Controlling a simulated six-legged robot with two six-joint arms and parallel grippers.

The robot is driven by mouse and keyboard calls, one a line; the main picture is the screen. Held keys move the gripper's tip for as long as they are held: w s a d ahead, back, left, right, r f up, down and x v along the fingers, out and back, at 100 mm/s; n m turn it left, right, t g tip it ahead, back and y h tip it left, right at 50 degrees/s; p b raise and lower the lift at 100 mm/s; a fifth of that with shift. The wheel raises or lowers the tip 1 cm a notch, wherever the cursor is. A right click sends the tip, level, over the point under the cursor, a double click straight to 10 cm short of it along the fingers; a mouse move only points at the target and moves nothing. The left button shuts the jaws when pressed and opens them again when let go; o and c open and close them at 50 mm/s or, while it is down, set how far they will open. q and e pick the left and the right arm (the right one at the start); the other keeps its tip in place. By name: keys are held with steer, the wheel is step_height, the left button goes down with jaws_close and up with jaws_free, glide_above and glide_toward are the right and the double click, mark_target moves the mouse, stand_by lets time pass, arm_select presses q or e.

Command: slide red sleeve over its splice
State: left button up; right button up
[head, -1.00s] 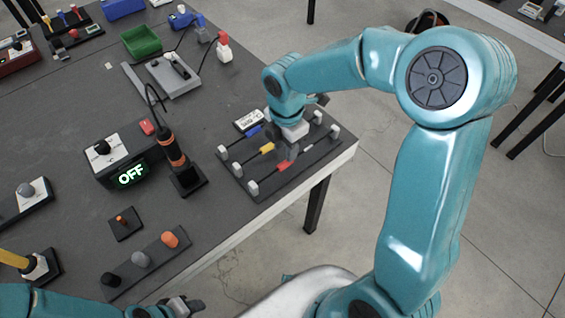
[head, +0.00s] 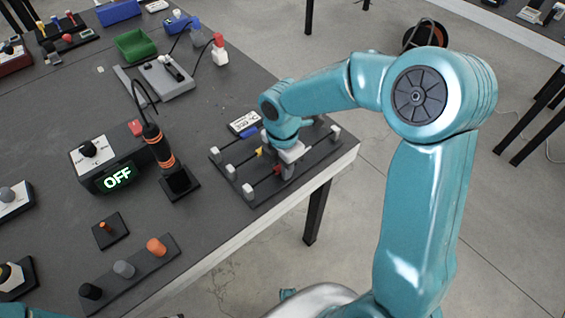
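The wire board (head: 266,199) is a dark plate at the table's right corner, with white posts holding dark wires. The red sleeve (head: 278,169) is on the front wire; only a small part shows beside my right gripper (head: 288,172). That gripper points down at the sleeve, and its fingers hide most of it. Whether they are shut on it I cannot tell. The red wire's splice is not visible behind the gripper. A yellow sleeve (head: 260,152) sits on the middle wire and a blue sleeve (head: 250,132) on the back wire. My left gripper is out of view.
A hot-air tool (head: 160,148) stands upright in its holder left of the board, beside its control box (head: 112,160) reading OFF. A grey device (head: 168,77) and a green bin (head: 135,46) lie farther back. A strip with knobs (head: 130,272) lies in front.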

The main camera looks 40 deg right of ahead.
steer(key=shift+d, duration=0.15)
steer(key=shift+w+d+p, duration=0.2)
steer(key=shift+d+p, duration=0.4)
steer(key=shift+d, duration=1.35)
steer(key=shift+w+d+p, duration=0.15)
steer(key=shift+d+p, duration=0.45)
steer(key=shift+d, duration=1.3)
steer(key=o, duration=0.4)
steer(key=shift+r, duration=0.1)
